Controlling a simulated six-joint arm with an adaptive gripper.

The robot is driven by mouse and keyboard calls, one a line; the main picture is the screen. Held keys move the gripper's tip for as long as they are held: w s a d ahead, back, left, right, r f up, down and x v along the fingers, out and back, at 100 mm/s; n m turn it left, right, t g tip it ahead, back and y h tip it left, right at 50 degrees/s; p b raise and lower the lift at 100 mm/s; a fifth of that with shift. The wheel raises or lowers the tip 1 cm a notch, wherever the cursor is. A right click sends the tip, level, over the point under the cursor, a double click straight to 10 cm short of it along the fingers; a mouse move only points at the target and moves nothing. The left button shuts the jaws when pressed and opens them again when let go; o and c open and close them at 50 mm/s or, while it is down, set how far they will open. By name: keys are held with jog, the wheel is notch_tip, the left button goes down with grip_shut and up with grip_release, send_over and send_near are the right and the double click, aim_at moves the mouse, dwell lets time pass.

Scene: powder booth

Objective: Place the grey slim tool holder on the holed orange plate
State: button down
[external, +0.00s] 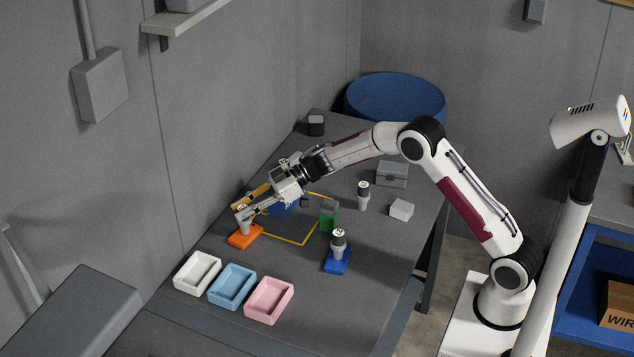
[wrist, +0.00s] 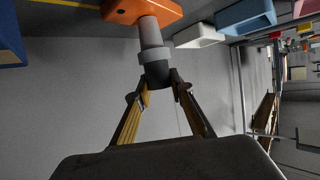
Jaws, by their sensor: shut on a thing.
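The grey slim tool holder (wrist: 151,35) is upright, with a grey tapered body, a pale collar and a dark end. My gripper (wrist: 158,90) is shut on its dark end. The holed orange plate (wrist: 115,11) is directly at the holder's tapered end; the two seem to touch, but I cannot tell whether the holder is fully seated. In the external view, my gripper (external: 242,211) is over the orange plate (external: 239,240), with the holder (external: 245,227) between them and partly hidden by the fingers.
White (external: 197,272), light blue (external: 232,286) and pink (external: 269,299) trays stand in front of the plate. Another tool holder (external: 338,243) stands on a blue plate (external: 337,262), and one more (external: 363,196) stands farther back. A green block (external: 329,216) is near the yellow outline.

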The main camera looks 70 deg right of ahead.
jog(key=c, duration=1.8)
grip_release()
jog(key=shift+f, duration=0.1)
jog(key=shift+s+d+r, duration=0.25)
jog(key=shift+d+r, duration=0.05)
jog(key=v, duration=1.1)
jog(key=shift+s+r, duration=0.1)
